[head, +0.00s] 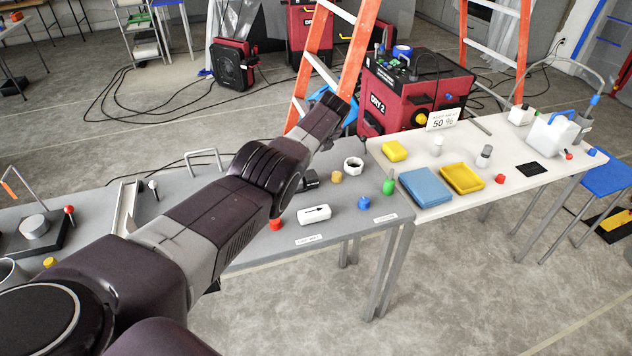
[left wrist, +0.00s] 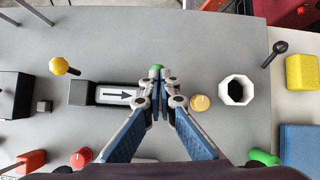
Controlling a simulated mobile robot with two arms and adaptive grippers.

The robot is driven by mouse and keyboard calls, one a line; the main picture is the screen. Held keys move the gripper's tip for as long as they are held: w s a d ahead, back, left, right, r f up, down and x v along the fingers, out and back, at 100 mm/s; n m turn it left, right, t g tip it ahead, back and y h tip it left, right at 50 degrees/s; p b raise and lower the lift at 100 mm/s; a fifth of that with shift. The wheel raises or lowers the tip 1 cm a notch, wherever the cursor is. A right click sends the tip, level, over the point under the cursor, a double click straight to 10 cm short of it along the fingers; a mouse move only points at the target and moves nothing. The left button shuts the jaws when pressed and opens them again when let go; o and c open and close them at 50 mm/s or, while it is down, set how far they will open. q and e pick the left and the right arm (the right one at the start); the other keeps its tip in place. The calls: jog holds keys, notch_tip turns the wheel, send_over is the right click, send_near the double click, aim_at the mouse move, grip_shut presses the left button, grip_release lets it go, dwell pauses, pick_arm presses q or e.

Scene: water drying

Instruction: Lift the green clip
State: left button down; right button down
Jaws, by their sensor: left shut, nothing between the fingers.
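In the left wrist view a small green piece (left wrist: 156,68), which looks like the green clip, shows just past my left fingertips. Most of it is hidden by the fingers, so I cannot tell whether they touch it. My left gripper (left wrist: 160,82) is shut and empty, with its fingertips together over the grey table. In the head view my left arm reaches across the table and hides the green piece. A separate green object (head: 388,187) stands near the table's right end; it also shows at the lower right of the left wrist view (left wrist: 264,157). My right gripper is not in view.
Beside the fingers are a black holder with a white arrow plate (left wrist: 115,95), a yellow knob (left wrist: 200,103) and a white octagonal ring (left wrist: 237,90). A black-knobbed lever (left wrist: 275,52) stands farther right. A white table with blue (head: 425,187) and yellow (head: 462,179) trays adjoins the grey one.

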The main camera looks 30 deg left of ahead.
pick_arm(q)
jog(key=shift+w+a+r, duration=0.1)
jog(key=shift+w+a, duration=0.05)
jog(key=shift+r, duration=0.1)
dwell(0.6)
